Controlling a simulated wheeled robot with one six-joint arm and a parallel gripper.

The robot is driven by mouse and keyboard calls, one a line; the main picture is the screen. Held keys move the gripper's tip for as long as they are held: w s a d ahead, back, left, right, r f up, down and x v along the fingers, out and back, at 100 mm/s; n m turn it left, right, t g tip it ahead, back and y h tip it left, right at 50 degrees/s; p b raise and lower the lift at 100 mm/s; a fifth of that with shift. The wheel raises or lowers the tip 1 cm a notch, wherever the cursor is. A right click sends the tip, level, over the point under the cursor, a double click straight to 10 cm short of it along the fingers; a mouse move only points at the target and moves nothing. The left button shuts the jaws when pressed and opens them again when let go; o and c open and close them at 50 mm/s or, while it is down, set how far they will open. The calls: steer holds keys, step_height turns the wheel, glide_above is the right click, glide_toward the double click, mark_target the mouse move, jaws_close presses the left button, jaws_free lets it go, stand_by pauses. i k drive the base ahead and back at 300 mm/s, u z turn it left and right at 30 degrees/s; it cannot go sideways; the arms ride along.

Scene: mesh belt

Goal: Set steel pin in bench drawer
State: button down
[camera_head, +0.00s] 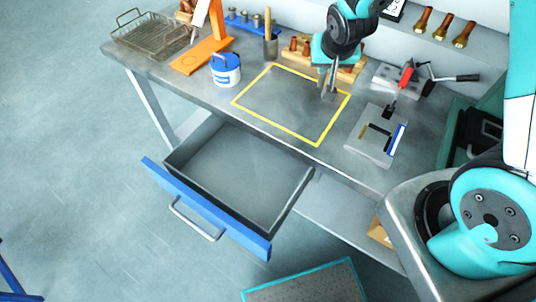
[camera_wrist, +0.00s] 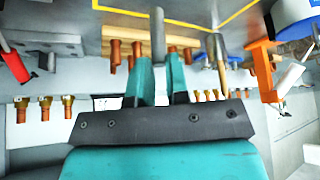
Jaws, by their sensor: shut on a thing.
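A grey steel pin (camera_wrist: 157,34) stands out from between my fingers in the wrist view. My gripper (camera_head: 328,94) is shut on it, over the right part of the yellow-outlined area of the bench. The fingers also show in the wrist view (camera_wrist: 162,72). In the head view the pin is hard to tell from the fingers. The bench drawer (camera_head: 283,205), with a blue front and grey handle, is pulled well open below the bench's front edge. Its inside looks empty. My gripper is behind and to the right of the drawer, above bench height.
A wooden block with copper-coloured pieces (camera_head: 345,70) stands behind my gripper. A blue-and-white tin (camera_head: 226,69), an orange stand (camera_head: 200,57) and a wire basket (camera_head: 152,38) are left. A vice (camera_head: 400,80) and a grey plate (camera_head: 375,138) are right. The outlined bench area (camera_head: 275,105) is clear.

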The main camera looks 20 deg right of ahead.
mark_target(255, 190)
steer(key=k, duration=0.75)
steer(key=u, duration=1.95)
steer(key=i, duration=1.7)
steer(key=z, duration=1.95)
